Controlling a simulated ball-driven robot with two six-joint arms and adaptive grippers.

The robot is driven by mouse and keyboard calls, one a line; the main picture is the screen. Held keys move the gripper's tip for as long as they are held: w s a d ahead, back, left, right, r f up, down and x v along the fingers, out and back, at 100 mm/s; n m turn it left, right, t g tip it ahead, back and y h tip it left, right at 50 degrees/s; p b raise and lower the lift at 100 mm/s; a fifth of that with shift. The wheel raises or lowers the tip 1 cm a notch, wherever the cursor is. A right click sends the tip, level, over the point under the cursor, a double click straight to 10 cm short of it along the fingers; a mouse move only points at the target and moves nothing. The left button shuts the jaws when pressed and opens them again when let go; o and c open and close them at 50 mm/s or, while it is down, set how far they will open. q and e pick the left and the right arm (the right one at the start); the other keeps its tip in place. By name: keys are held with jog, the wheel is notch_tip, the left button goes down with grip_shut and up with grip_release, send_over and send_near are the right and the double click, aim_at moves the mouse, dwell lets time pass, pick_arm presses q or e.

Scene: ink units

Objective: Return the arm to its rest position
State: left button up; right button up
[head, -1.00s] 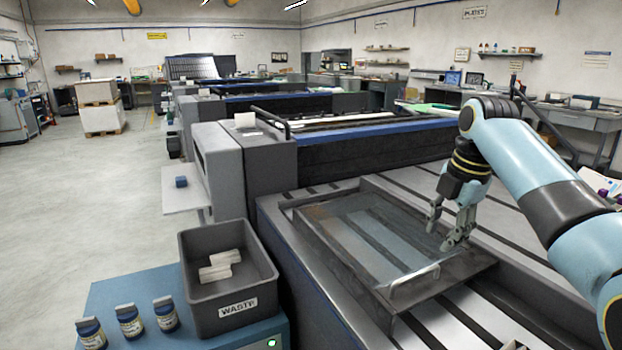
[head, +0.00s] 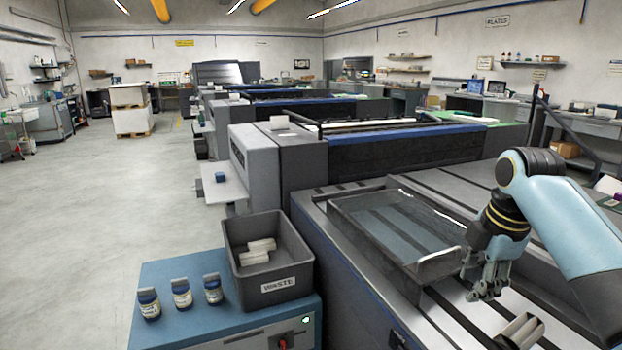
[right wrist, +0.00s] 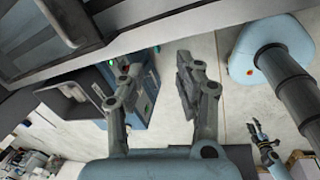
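My right gripper (head: 486,291) hangs beside the near right corner of a dark metal tray (head: 432,272) on the press bed in the head view. In the right wrist view my right gripper (right wrist: 155,70) has its two fingers well apart with nothing between them. Part of the tray also shows at the top left of that view. My left gripper (right wrist: 256,130) shows small at the right of the right wrist view, its fingers seeming parted and empty; it is outside the head view.
A grey waste bin (head: 240,285) with pale blocks (head: 257,250) stands on a blue cabinet (head: 165,325). Several small bottles (head: 181,294) stand left of it. A grey open-ended piece (head: 521,330) lies on the slotted bed (head: 440,325). The floor at left is clear.

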jog(key=s+a+f+m+t+h, duration=0.1)
jog(key=s+m, duration=1.7)
jog(key=s, duration=1.5)
notch_tip(320, 180, down, 32)
jog(key=s+d+g+b, duration=0.1)
jog(key=d+b, duration=0.1)
jog(key=b, duration=0.4)
pick_arm(q)
notch_tip(320, 180, down, 11)
jog(key=s+a+b, duration=0.1)
jog(key=s+b, duration=0.1)
jog(key=b, duration=0.2)
jog(key=shift+s+g+b, duration=0.3)
jog(key=shift+b, duration=0.1)
pick_arm(e)
jog(key=s+d+f+g, duration=0.1)
jog(key=s+f, duration=1.8)
jog(key=f, duration=0.2)
jog(key=shift+f+g, duration=0.3)
jog(key=shift+f, duration=0.1)
jog(key=shift+d, duration=0.1)
